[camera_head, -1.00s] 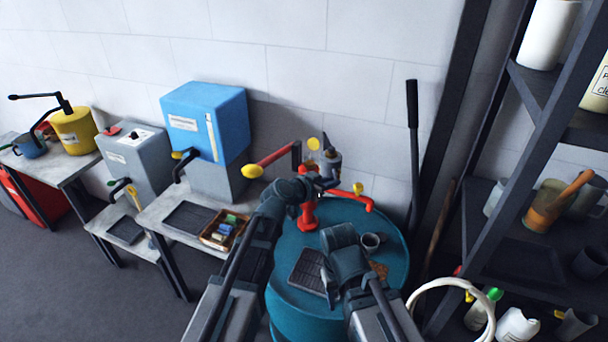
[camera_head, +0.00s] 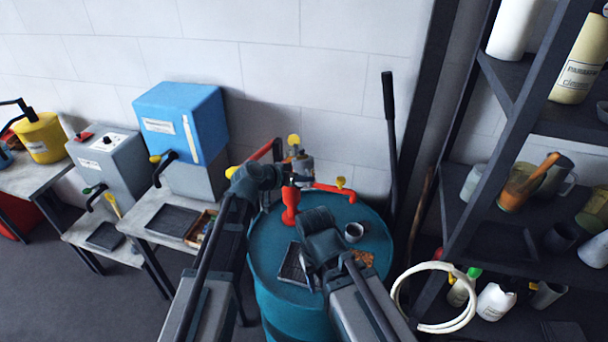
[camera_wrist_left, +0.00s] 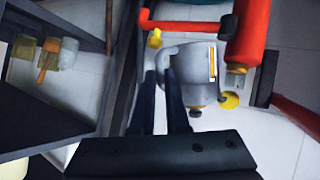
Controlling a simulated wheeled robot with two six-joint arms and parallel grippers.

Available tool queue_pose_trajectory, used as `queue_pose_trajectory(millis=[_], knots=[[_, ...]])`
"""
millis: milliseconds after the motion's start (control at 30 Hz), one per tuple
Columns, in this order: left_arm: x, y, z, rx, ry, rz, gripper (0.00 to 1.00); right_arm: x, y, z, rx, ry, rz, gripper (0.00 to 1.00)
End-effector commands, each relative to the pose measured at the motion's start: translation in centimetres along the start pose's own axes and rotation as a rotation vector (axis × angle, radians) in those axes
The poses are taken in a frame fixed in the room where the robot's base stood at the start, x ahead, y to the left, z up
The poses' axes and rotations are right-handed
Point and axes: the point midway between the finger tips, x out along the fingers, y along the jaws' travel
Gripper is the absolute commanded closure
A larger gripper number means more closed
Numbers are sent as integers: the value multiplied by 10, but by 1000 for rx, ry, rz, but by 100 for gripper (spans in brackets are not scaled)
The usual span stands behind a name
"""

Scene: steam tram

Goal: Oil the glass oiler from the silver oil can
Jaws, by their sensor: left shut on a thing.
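A grey metal can, which looks like the silver oil can (camera_head: 305,171), is at the tip of my left gripper (camera_head: 285,176), beside the red pump on the drum. In the left wrist view the can (camera_wrist_left: 196,72) fills the middle, with a yellow-edged strip on its side. The two dark fingers of my left gripper (camera_wrist_left: 163,95) are shut on its handle side. My right gripper (camera_head: 306,268) is low over the drum top; its fingers are too small to read. I cannot make out the glass oiler for certain.
A blue dispenser (camera_head: 180,118) stands on the left bench. A dark shelf (camera_head: 462,215) with containers and a white hose loop (camera_head: 402,290) bound the right.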

Motion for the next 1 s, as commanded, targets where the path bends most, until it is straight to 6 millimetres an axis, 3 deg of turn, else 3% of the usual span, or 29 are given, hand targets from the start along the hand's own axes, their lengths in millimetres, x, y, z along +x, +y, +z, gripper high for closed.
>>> queue_pose_trajectory(millis=[300,1000], knots=[[-6,2,-9,-57,-39,23,100,-16,1,1,-2,-1,0,50],[-6,2,-7,-60,-40,24,100,-14,1,1,-2,-1,0,50]])
